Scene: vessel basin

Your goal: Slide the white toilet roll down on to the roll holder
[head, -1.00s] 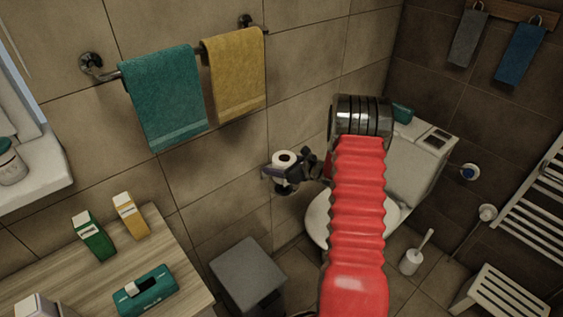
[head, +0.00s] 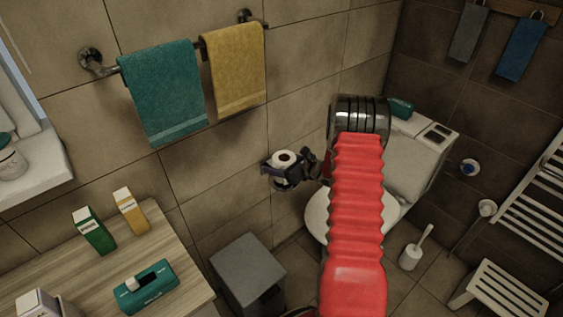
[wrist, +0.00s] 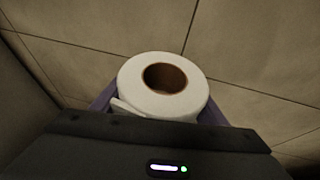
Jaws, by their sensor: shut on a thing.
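The white toilet roll (head: 283,158) is held upright by my gripper (head: 282,170) close to the tiled wall. In the wrist view the roll (wrist: 140,95) sits between the purple fingers, with its brown core facing up. The inside of the core is dark, and no holder post can be made out in it. A dark part of the roll holder (head: 283,186) shows just below the roll. Most of the holder is hidden by the roll and my gripper, so I cannot tell whether the roll is around its post.
The toilet (head: 318,218) is to the right, partly behind my red arm. A grey bin (head: 247,272) stands below left. A wooden counter (head: 160,243) with cartons and a teal tissue box (head: 146,287) is at lower left. Teal (head: 165,95) and yellow (head: 236,70) towels hang above.

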